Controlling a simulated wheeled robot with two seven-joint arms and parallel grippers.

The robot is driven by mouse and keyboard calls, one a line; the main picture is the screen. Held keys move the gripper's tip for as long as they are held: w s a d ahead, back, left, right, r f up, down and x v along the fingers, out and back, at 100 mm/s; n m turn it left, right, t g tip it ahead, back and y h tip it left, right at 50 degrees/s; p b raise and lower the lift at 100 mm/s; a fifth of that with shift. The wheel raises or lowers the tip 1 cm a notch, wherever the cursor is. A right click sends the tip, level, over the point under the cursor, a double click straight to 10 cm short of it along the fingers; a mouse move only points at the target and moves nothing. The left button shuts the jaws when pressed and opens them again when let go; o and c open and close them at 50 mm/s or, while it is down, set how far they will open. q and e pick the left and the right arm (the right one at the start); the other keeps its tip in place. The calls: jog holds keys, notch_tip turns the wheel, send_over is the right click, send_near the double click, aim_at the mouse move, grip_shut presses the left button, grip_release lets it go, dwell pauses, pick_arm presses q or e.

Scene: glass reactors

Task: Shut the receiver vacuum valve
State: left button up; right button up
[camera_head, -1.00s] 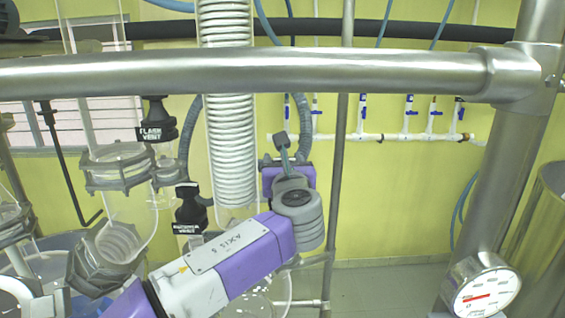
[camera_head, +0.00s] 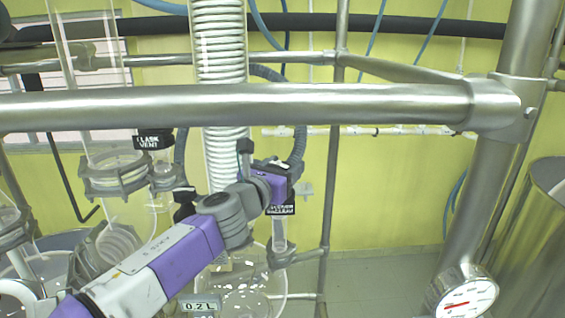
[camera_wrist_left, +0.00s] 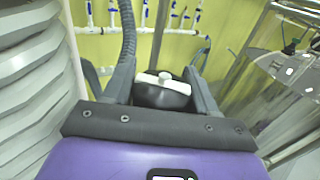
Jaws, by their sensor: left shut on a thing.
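The receiver vacuum valve shows in the head view as a black label with white lettering (camera_head: 281,210) on a glass neck, right of the white coil. Its top is largely hidden by my left gripper (camera_head: 278,168). In the left wrist view, the valve's black round knob with a pale bar on top (camera_wrist_left: 162,88) sits between the two dark fingers of my left gripper (camera_wrist_left: 160,74). The gripper is shut on this knob. A grey hose runs up close behind the gripper. My right gripper is not in view.
A steel rail (camera_head: 250,105) crosses in front of the arm, above it. The flask vent valve (camera_head: 154,140) and glassware stand to the left. A glass vessel (camera_head: 240,285) hangs below. A pressure gauge (camera_head: 465,293) is at lower right.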

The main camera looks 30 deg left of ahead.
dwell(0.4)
pick_arm(q)
jog(key=o, duration=1)
jog(key=shift+s, duration=0.1)
jog(key=shift+c, duration=0.2)
